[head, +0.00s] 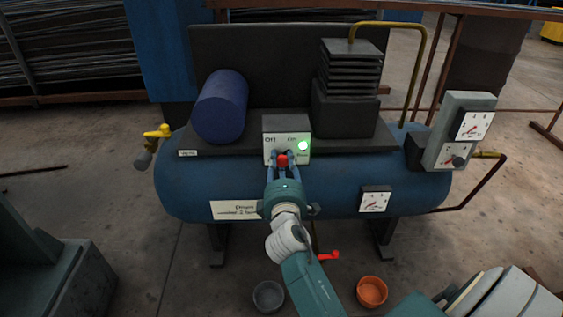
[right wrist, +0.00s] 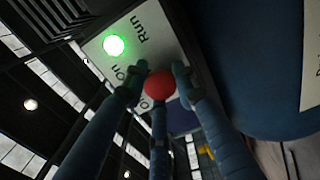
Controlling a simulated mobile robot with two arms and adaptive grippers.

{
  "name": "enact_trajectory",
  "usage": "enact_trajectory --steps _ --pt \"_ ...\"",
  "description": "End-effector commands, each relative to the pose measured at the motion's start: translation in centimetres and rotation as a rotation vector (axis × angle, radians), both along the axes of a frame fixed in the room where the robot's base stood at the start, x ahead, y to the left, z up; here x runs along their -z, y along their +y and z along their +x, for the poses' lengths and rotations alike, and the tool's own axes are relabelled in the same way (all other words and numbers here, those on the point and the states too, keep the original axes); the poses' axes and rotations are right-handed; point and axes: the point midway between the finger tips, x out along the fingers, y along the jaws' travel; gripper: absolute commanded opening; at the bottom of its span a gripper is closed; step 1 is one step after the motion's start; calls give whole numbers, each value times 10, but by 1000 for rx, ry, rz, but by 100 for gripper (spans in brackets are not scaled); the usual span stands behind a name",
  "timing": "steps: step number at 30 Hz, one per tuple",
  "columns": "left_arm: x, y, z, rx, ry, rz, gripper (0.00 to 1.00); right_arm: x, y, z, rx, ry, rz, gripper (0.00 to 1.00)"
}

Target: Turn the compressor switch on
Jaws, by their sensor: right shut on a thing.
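The compressor switch is a red ball knob (head: 282,160) on the front of a small grey box (head: 286,124) on top of the blue compressor tank (head: 330,176). My right gripper (head: 283,163) reaches up to the box with its fingers closed around the knob. In the right wrist view the red knob (right wrist: 160,84) sits between the fingers, in front of the white panel (right wrist: 150,38). A green lamp (head: 303,146) beside "Run" is lit, also in the right wrist view (right wrist: 113,45). The fingers partly hide the panel's markings. My left gripper is not in view.
A blue motor cylinder (head: 220,106) and a black finned block (head: 350,80) flank the box. A gauge box (head: 462,130) stands right, a yellow valve (head: 157,133) left. Below are a red handle (head: 328,255), a grey bowl (head: 268,296) and an orange bowl (head: 371,291).

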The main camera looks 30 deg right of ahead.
Motion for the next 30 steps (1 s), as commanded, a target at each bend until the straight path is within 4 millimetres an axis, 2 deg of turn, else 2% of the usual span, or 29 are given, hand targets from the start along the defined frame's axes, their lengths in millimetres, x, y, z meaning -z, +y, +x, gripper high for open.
enact_trajectory --steps 1,3,4,6,17,30 --pt "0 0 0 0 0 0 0 -1 -7 -2 14 0 -3 2" --pt "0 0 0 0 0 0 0 -1 -6 -3 14 1 -3 2" --pt "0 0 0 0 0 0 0 -1 -7 -3 14 1 -3 34" --pt "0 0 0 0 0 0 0 -1 -6 -3 14 1 -4 46" --pt "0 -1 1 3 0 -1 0 1 0 -6 6 3 -1 46" --pt "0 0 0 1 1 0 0 1 31 -62 11 3 -1 46"
